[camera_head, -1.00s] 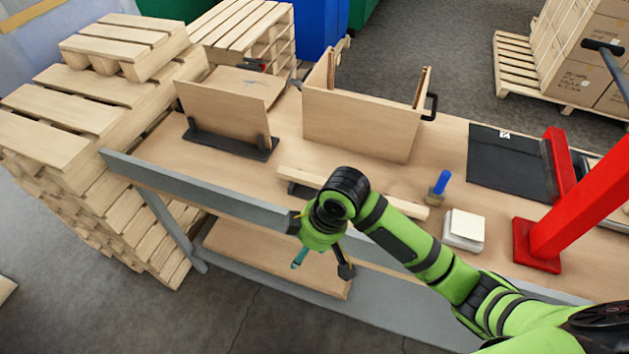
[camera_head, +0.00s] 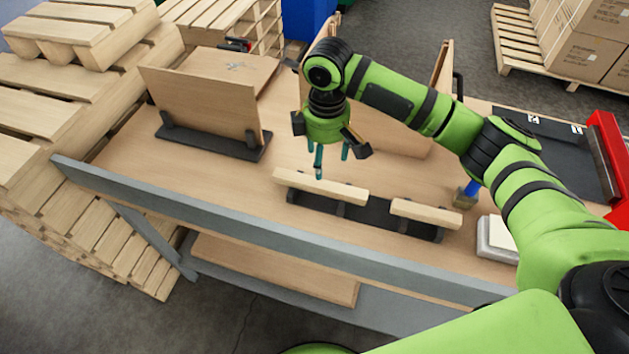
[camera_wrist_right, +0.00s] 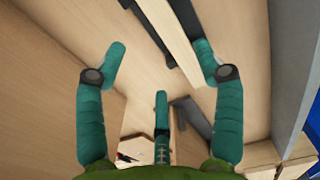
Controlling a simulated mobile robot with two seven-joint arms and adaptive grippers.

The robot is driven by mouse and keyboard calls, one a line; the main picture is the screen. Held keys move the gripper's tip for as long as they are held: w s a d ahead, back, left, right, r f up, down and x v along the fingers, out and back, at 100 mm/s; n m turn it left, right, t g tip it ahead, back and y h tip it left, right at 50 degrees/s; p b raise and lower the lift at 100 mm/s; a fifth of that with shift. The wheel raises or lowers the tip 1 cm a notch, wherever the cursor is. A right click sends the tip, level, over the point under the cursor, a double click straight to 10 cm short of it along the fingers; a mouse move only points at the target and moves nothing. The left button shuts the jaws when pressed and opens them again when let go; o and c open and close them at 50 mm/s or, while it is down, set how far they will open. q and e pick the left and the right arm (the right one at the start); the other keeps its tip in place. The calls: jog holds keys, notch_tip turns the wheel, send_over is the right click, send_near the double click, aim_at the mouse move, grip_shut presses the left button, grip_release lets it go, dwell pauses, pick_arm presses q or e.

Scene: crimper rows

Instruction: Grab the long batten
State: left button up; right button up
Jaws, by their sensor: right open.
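The long batten (camera_head: 320,188) is a pale wooden strip lying across a black holder (camera_head: 366,212) on the workbench. A shorter batten (camera_head: 426,214) lies in line with it at the holder's right end. My right gripper (camera_head: 323,160) has teal fingers, points down, and is open and empty just behind and above the long batten. In the right wrist view a pale batten (camera_wrist_right: 171,28) runs up beside the right-hand finger of the gripper (camera_wrist_right: 159,62); I cannot tell whether they touch. My left gripper is not in view.
An upright wooden panel (camera_head: 205,105) stands in a black base at the left of the bench (camera_head: 120,150). A wooden box (camera_head: 405,130) is behind my arm. A blue-handled brush (camera_head: 467,193), a pale block (camera_head: 497,238) and a red frame (camera_head: 608,150) are at the right.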

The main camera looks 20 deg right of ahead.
aim_at(321, 181)
notch_tip(321, 181, down, 2)
jog(key=shift+a+f+p, duration=0.15)
jog(key=shift+f+p, duration=0.1)
jog(key=shift+p, duration=0.3)
jog(key=shift+s+a+f+p, duration=0.15)
jog(key=shift+f+p, duration=0.15)
jog(key=shift+f, duration=0.25)
jog(key=shift+s+a+f+p, duration=0.1)
jog(key=shift+f+p, duration=0.2)
jog(key=shift+f, duration=0.2)
notch_tip(321, 181, down, 3)
jog(key=shift+r, duration=0.1)
jog(key=shift+w, duration=0.1)
jog(key=c, duration=1.1)
jog(key=shift+c, duration=0.8)
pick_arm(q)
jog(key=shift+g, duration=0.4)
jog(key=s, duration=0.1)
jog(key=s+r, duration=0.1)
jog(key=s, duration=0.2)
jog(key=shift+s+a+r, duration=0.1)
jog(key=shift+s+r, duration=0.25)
